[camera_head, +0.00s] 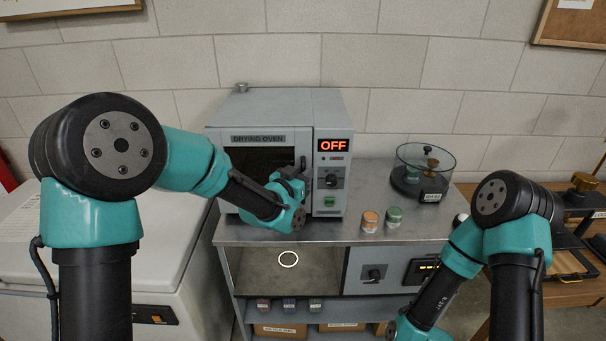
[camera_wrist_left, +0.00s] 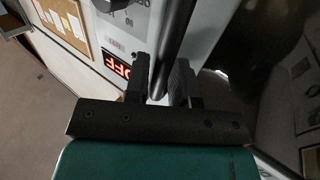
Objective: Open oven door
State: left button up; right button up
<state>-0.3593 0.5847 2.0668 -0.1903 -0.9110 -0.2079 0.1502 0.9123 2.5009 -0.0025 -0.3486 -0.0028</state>
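The grey drying oven (camera_head: 270,104) stands on the metal bench, its dark-windowed door closed as far as I can see. Its display (camera_head: 333,145) reads OFF; it also shows in the left wrist view (camera_wrist_left: 116,66). My left gripper (camera_head: 299,177) is at the right edge of the door and covers part of it. In the left wrist view, the dark door handle bar (camera_wrist_left: 172,45) runs between my two left fingers (camera_wrist_left: 159,88), which sit close on either side and look shut on it. My right arm reaches down at the right; its fingers are not visible.
Orange-topped (camera_head: 370,221) and green-topped (camera_head: 393,216) jars stand on the bench (camera_head: 335,230) right of the oven. A round glass vessel (camera_head: 424,172) stands behind them. A white chest (camera_head: 150,270) is at left. The bench front right of the door is mostly clear.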

pick_arm(q)
jog(key=shift+c, duration=0.5)
grip_shut()
jog(key=shift+s, duration=0.15)
